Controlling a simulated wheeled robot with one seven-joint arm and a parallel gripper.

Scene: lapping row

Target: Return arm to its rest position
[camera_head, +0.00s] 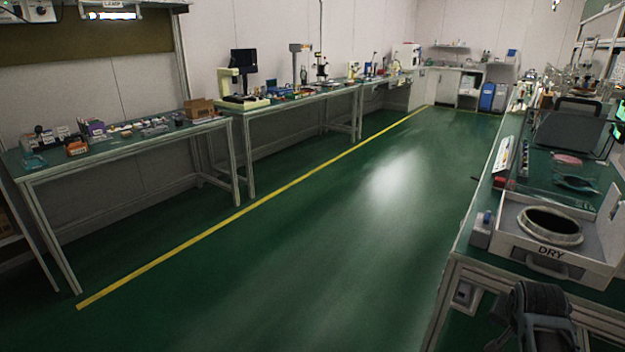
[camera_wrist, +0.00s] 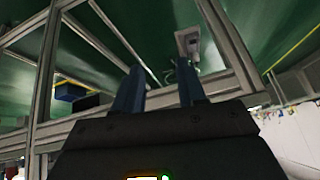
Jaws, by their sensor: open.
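My gripper (camera_wrist: 160,88) shows in the wrist view with its two blue-grey fingers apart and nothing between them. Beyond the fingers are the grey metal frame of a bench (camera_wrist: 232,50) and green surfaces. In the head view, part of my arm (camera_head: 540,315) is at the lower right, in front of the right bench (camera_head: 470,245). The fingertips cannot be made out in the head view.
Long benches (camera_head: 120,155) line the left wall. The green aisle floor (camera_head: 300,260) between is clear, with a yellow line (camera_head: 240,212).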

